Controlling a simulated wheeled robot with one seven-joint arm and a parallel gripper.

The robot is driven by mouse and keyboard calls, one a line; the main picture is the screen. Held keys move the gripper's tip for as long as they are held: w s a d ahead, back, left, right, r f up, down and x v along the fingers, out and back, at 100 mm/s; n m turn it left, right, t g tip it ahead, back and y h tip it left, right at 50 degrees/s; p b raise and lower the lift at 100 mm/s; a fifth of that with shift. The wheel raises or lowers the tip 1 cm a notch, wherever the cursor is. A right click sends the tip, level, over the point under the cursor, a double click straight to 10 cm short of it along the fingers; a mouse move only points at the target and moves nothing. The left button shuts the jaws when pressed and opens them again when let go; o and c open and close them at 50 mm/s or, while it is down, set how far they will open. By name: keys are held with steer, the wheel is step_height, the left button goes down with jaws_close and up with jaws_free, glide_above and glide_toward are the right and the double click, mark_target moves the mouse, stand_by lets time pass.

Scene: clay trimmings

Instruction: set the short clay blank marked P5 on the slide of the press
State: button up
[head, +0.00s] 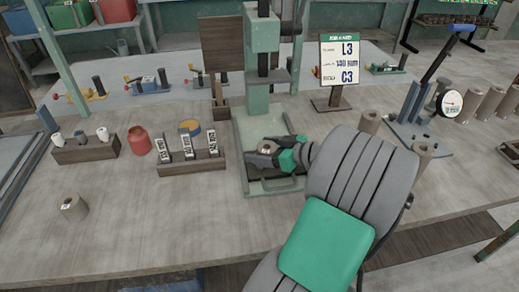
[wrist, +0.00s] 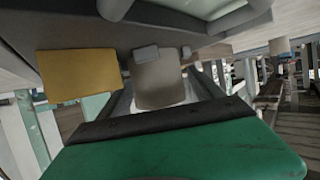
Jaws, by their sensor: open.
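My gripper (head: 266,150) is low over the front of the green press base (head: 246,140), its jaws open. A short, pale grey-brown clay piece (wrist: 158,82) shows between the jaw pads in the wrist view; its top (head: 265,147) shows between the jaws in the head view. It seems to be at the press slide, but the jaws hide its underside and I cannot tell what it touches. No mark is readable on it. Another short clay blank (head: 74,208) stands upright at the table's front left, with a small white label too small to read.
A red jar (head: 139,140) and wooden racks (head: 86,150) stand left of the press. A job card (head: 339,62) stands behind. Taller clay cylinders (head: 471,96) and a lever tool with a dial (head: 449,103) are at the right. The front left table is mostly clear.

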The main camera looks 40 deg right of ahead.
steer(key=p+v, duration=0.1)
steer(key=v, duration=0.4)
steer(key=p+v, duration=0.2)
steer(key=v, duration=0.3)
steer(key=shift+r, duration=0.3)
steer(key=shift+s+d, duration=0.15)
steer(key=shift+s, duration=0.15)
steer(key=shift+s+f, duration=0.15)
steer(key=shift+f, duration=0.05)
